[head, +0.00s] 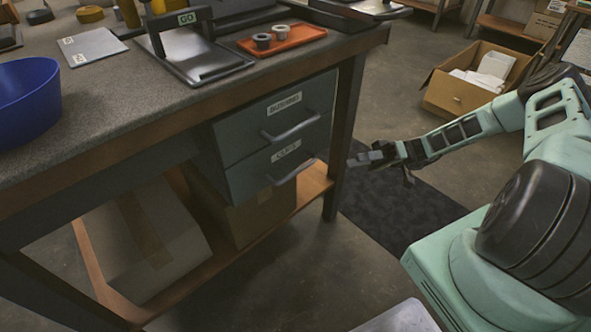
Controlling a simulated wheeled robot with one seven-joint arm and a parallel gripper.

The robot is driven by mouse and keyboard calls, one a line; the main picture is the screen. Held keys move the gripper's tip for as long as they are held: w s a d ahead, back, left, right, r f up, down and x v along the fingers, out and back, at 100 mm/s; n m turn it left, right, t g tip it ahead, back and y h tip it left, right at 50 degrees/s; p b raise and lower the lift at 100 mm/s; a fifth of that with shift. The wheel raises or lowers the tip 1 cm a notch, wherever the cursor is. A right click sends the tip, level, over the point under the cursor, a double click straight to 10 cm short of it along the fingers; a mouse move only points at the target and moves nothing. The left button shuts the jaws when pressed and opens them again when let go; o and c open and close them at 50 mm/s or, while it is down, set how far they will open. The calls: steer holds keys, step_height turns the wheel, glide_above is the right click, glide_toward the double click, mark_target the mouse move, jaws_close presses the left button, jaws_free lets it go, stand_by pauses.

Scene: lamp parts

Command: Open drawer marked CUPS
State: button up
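The drawer marked CUPS (250,179) is the lower of two grey drawers under the workbench. Its label (286,151) is small but looks like CUPS, and a bar handle (291,173) sits below it. The drawer front sits roughly in line with the one above, and no gap showing its inside is visible. My gripper (360,159) is to the right of this handle, past the bench's front leg in the picture, and looks apart from it. I see nothing held in it. Its fingers are too small and dark to tell whether they are open.
The upper drawer (240,132) has its own handle (290,127) and a label I cannot read surely. The bench leg (345,135) stands just right of the drawers. Boxes (150,245) fill the lower shelf. An open carton (455,95) stands behind my arm; a dark mat (400,215) lies below.

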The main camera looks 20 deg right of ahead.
mark_target(301, 167)
steer(key=b+x, duration=0.1)
steer(key=x, duration=1.6)
steer(key=shift+s+b, duration=0.15)
steer(key=shift+b, duration=0.15)
steer(key=shift+c, duration=0.3)
jaws_close()
